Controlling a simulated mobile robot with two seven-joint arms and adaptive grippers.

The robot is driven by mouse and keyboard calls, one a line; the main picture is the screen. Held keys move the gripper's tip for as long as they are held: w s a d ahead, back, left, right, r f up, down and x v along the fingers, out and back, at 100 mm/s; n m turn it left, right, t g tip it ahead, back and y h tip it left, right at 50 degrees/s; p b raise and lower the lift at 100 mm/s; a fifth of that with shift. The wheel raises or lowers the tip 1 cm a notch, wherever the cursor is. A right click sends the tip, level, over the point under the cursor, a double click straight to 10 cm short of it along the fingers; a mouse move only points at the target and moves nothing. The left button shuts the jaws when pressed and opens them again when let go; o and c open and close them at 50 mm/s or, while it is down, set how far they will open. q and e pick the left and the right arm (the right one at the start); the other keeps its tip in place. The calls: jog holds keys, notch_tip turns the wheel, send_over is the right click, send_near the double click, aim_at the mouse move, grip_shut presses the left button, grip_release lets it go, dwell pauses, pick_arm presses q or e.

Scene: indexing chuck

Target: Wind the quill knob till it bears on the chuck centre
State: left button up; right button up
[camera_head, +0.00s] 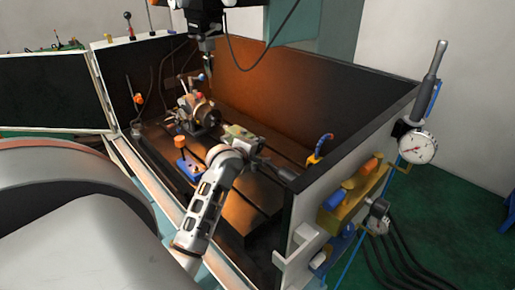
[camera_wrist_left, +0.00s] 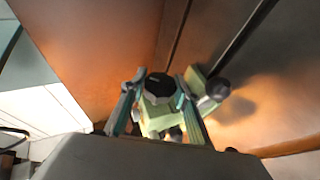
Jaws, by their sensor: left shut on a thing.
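In the head view the indexing chuck (camera_head: 206,112) sits on its dividing head on the slotted machine table. The pale green tailstock (camera_head: 238,132) stands to its right, partly hidden by my left wrist. In the left wrist view the round black quill knob (camera_wrist_left: 160,86) faces the camera in front of the green tailstock body (camera_wrist_left: 156,121). My left gripper (camera_wrist_left: 160,84) is shut on the knob, with one finger on each side; it also shows in the head view (camera_head: 254,147). The contact between quill tip and chuck centre is hidden. My right gripper is out of view.
A blue fixture with an orange knob (camera_head: 180,147) is left of my arm on the table. The enclosure's rear wall (camera_head: 270,92) rises close behind. The spindle (camera_head: 207,45) hangs above. A dial gauge (camera_head: 417,147) is mounted at the right, outside the enclosure.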

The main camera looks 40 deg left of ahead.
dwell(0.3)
pick_arm(q)
jog(key=o, duration=0.7)
jog(key=shift+o, duration=0.7)
jog(key=shift+s, duration=0.1)
jog(key=v, duration=1.2)
jog(key=shift+r, duration=0.15)
